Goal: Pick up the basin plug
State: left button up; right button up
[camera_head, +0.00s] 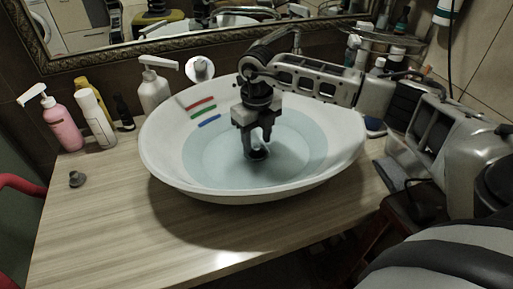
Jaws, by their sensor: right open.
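The white basin (160,158) stands on the wooden counter and holds clear bluish water. A dark round piece (257,155) at the bottom of the basin looks like the plug in its drain; the fingers partly hide it. My right gripper (257,143) points down into the basin, directly over this dark piece, its jaws open. I cannot tell whether the fingertips touch it. My left gripper is not in view.
A small dark knob-like object (76,179) lies on the counter (110,215) at left. A pink pump bottle (62,125), white bottles (96,118) and a mirror stand behind. Red, green and blue strips (209,121) show on the basin's inner wall.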

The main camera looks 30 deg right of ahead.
jog(key=shift+f, duration=0.75)
grip_shut()
jog(key=shift+r, duration=0.15)
